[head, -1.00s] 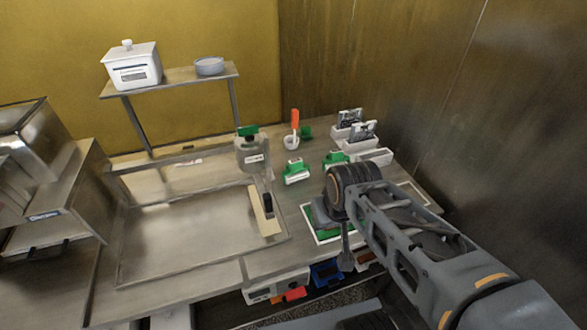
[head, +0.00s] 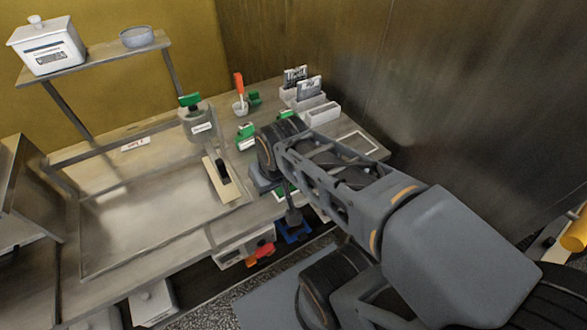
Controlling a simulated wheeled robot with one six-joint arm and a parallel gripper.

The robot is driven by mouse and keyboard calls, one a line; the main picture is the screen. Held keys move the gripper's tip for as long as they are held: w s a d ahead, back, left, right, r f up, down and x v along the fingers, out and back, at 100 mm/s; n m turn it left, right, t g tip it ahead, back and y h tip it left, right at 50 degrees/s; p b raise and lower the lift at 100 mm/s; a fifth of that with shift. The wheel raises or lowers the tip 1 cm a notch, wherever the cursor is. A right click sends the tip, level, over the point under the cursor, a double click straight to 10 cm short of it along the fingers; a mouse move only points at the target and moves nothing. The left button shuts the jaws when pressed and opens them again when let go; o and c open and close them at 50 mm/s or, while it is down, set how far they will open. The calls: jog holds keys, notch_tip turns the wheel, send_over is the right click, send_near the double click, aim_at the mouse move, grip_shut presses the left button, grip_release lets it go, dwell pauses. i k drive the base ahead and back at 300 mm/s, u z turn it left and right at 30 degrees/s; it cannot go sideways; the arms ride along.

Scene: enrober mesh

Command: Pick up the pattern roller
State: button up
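I cannot tell for sure which thing is the pattern roller. Small green-and-white pieces (head: 245,137) stand on the steel counter (head: 150,215), left of my arm's wrist; they are too small to make out as rollers. My gripper (head: 293,217) hangs down at the end of my arm, by the counter's front right part. My wrist hides part of the counter and a green piece there. The gripper's fingers are too small and dark to show whether they are open or shut, and I see nothing clearly held.
A beige board with a black part (head: 220,178) lies left of my gripper. A green-topped jar (head: 197,122), a white cup with an orange-handled tool (head: 240,108) and white bins (head: 308,97) stand behind. A shelf (head: 100,60) is at back left. Blue and red bins hang below the front edge.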

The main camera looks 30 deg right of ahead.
aim_at(247, 130)
jog(key=u, duration=0.05)
jog(key=k, duration=0.35)
jog(key=z, duration=0.6)
jog(key=i, duration=0.4)
jog(key=u, duration=1.85)
jog(key=k, duration=0.95)
jog(key=z, duration=0.9)
jog(key=i, duration=1)
